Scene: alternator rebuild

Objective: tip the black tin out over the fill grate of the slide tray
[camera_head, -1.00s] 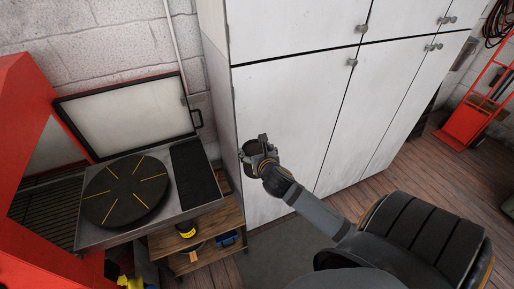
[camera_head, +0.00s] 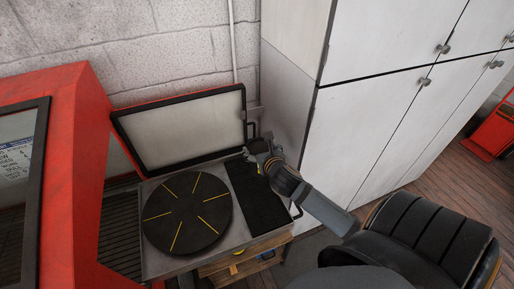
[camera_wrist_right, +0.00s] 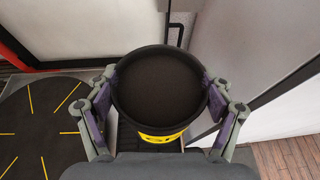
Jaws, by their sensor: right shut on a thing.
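My right gripper (camera_head: 265,152) is shut on the black tin (camera_wrist_right: 160,88), with one finger on each side in the right wrist view. I look onto the tin's round, dark top there; a yellow band shows at its lower edge. I cannot tell what is inside. In the head view the tin is mostly hidden by the gripper, near the far end of a dark rectangular grate (camera_head: 260,203). This grate lies on the right of the grey metal slide tray (camera_head: 158,262). My left gripper is out of view.
A black round plate (camera_head: 187,214) with yellow lines sits left of the grate. A raised, framed lid (camera_head: 185,130) stands behind. A white cabinet (camera_head: 365,140) rises close on the right, a red cabinet (camera_head: 80,130) on the left. A wooden shelf (camera_head: 215,270) is below.

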